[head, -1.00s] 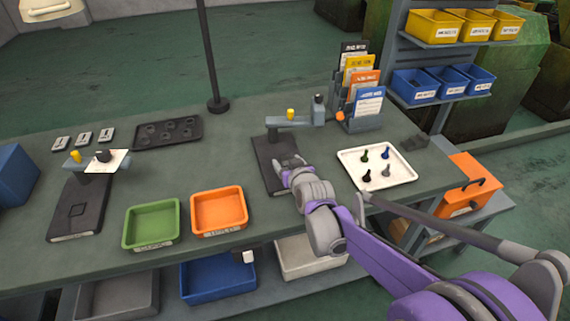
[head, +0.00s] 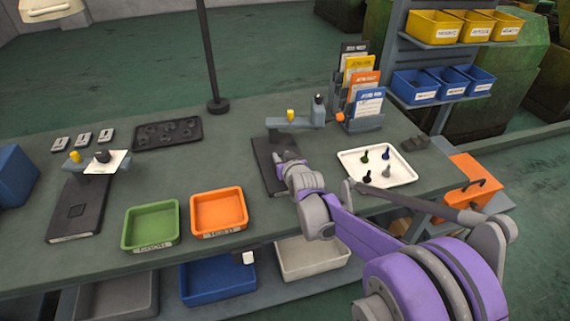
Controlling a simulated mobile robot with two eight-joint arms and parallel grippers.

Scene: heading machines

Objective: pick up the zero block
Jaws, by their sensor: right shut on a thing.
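My right gripper (head: 285,158) is over the dark base plate (head: 264,176) of the right gauge stand, below its grey arm (head: 295,121). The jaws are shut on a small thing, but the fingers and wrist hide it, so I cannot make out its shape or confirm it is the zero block. No zero block can be clearly told apart elsewhere. The left gauge stand (head: 72,222) shows a small dark square on its base. My left gripper is out of view.
A green tray (head: 150,247) and an orange tray (head: 218,232) stand at the bench front. A white tray (head: 400,178) with several small pegs lies right of my wrist. A card rack (head: 362,125) and a dark post (head: 207,50) rise behind.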

